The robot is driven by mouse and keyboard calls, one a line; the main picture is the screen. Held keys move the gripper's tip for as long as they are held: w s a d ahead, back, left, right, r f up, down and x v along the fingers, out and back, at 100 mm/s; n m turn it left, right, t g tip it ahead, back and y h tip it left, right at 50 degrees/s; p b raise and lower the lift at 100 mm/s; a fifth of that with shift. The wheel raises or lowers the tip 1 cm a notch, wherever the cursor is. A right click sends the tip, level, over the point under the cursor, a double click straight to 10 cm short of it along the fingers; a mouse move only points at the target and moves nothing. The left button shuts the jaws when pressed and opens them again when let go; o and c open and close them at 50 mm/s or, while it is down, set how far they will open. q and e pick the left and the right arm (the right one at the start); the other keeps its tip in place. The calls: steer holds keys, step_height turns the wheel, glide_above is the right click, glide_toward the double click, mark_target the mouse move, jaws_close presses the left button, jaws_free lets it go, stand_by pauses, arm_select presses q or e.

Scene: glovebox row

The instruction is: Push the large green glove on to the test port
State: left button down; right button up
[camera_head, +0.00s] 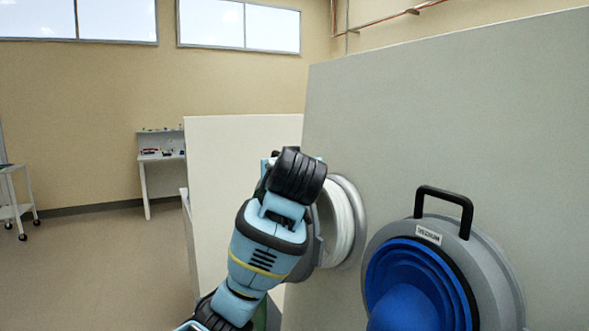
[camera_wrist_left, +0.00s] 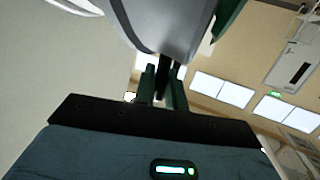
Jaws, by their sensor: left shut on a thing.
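The test port (camera_head: 346,222) is a white ribbed ring with a grey flange on the grey panel. A grey glove ring (camera_head: 318,242) stands in front of it, largely hidden by my left arm; I cannot tell whether they touch. The ring also fills the top of the left wrist view (camera_wrist_left: 175,28). A bit of dark green glove (camera_wrist_left: 229,14) shows beside it. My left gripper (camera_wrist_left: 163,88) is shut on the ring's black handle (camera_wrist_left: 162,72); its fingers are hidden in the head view. My right gripper is not in view.
A blue glove on a grey ring (camera_head: 492,275) labelled MEDIUM, with a black handle, sits on the grey panel (camera_head: 450,110) to the right of the port. A white panel (camera_head: 240,150) stands behind my arm. A bench (camera_head: 160,158) and open floor (camera_head: 100,260) lie left.

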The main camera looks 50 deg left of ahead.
arm_select(q)
steer(key=shift+s+a+r, duration=0.1)
steer(key=shift+s+a, duration=0.1)
steer(key=shift+s, duration=0.5)
steer(key=shift+s+a+r, duration=0.1)
steer(key=shift+s+a, duration=0.1)
steer(key=shift+s, duration=0.45)
steer(key=shift+s+a+r, duration=0.1)
steer(key=shift+s+a, duration=0.1)
steer(key=shift+s, duration=0.5)
